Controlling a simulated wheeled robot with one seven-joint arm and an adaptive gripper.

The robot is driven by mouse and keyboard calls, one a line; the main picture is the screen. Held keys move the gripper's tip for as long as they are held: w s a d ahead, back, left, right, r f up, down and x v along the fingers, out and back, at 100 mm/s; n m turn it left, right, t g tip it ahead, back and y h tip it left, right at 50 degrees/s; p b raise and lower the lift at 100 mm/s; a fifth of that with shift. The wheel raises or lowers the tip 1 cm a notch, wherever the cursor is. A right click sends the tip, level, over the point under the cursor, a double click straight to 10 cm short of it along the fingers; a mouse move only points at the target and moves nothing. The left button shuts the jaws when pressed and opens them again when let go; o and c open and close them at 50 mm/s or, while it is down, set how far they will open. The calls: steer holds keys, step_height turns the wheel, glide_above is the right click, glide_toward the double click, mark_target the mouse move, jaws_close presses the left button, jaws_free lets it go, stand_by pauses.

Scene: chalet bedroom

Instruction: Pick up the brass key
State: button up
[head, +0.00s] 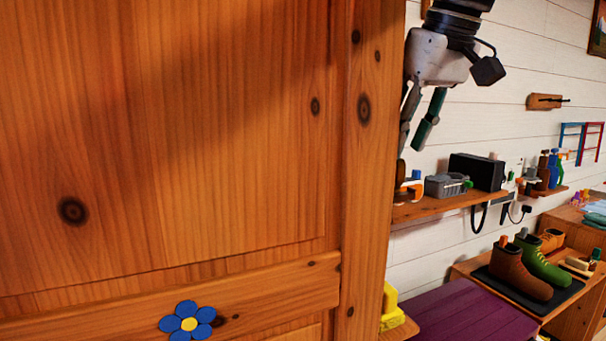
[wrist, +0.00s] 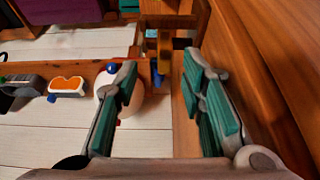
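I cannot make out the brass key in either view. My gripper (head: 411,148) hangs at the upper right in the head view, pointing down, just right of the wooden wardrobe and above the left end of the wall shelf. In the wrist view my gripper (wrist: 160,72) has its two teal-padded fingers well apart, with nothing held between them. A white rounded thing (wrist: 132,106) is partly hidden behind the left finger. A wooden post and a small blue thing show in the gap between the fingers.
The wardrobe (head: 180,120) fills the head view's left side; wood also stands close to the right finger (wrist: 275,60). The wall shelf (head: 440,207) holds a grey basket (head: 440,188), a black box (head: 477,171) and an orange-and-white thing (head: 410,188). Boots (head: 520,272) and a purple cushion (head: 470,315) are below.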

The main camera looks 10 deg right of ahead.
steer(key=shift+a+x, duration=0.2)
steer(key=shift+x, duration=2.55)
steer(key=shift+s, duration=0.1)
jaws_close()
